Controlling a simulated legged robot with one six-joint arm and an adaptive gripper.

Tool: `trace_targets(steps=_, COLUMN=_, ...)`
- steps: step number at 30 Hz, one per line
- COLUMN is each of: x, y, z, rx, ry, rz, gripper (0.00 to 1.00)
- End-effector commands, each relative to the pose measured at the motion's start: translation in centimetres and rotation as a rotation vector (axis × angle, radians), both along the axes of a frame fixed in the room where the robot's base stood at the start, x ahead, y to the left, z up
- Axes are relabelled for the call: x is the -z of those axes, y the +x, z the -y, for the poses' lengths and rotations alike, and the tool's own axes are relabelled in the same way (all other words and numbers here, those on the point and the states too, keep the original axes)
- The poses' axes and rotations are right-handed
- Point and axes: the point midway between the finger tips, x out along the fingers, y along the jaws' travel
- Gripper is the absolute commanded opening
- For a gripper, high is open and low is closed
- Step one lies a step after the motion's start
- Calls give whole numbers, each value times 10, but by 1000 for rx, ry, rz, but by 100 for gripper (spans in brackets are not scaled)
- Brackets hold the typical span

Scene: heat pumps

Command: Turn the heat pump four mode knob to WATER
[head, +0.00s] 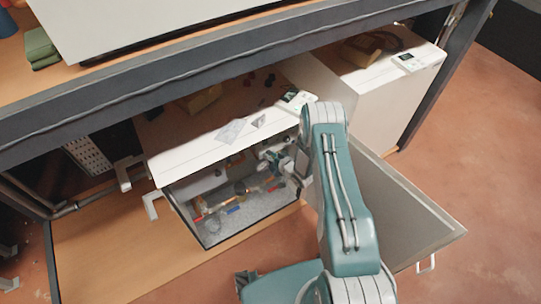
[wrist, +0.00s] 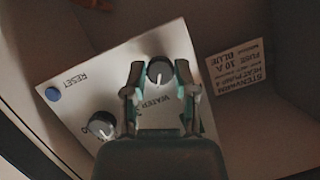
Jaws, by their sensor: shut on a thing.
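The control panel (wrist: 85,75) fills the middle of the wrist view, with its lettering upside down. A round dark knob (wrist: 159,70) sits between the fingertips of my gripper (wrist: 160,76). My gripper is shut on this knob. A pale mark on the knob points down in the picture, toward the word WATER. A second knob (wrist: 102,124) is at lower left on the same panel. In the head view my gripper (head: 272,154) reaches into the open front of the middle heat pump (head: 185,150); the panel and knob cannot be made out there.
A blue button (wrist: 53,94) marked RESET is at the panel's left. A fuse label (wrist: 238,80) is on the wall at right. An open grey door (head: 415,215) stands right of my arm. Pipes (head: 210,208) lie inside the unit. Another white unit (head: 375,105) is at right.

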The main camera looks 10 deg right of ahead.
Motion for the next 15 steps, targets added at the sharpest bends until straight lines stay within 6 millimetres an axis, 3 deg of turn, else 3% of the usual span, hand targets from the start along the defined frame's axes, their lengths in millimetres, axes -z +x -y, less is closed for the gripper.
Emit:
trace_targets(steps=9, x=2, y=-1, z=1, rx=3, ry=0, rz=-7, gripper=0)
trace_targets(steps=10, x=2, y=-1, z=1, rx=3, ry=0, rz=-7, gripper=45)
trace_targets(steps=12, x=2, y=-1, z=1, rx=2, ry=0, rz=-5, gripper=71)
trace_targets(steps=15, x=1, y=-1, z=1, rx=2, ry=0, rz=-3, gripper=71)
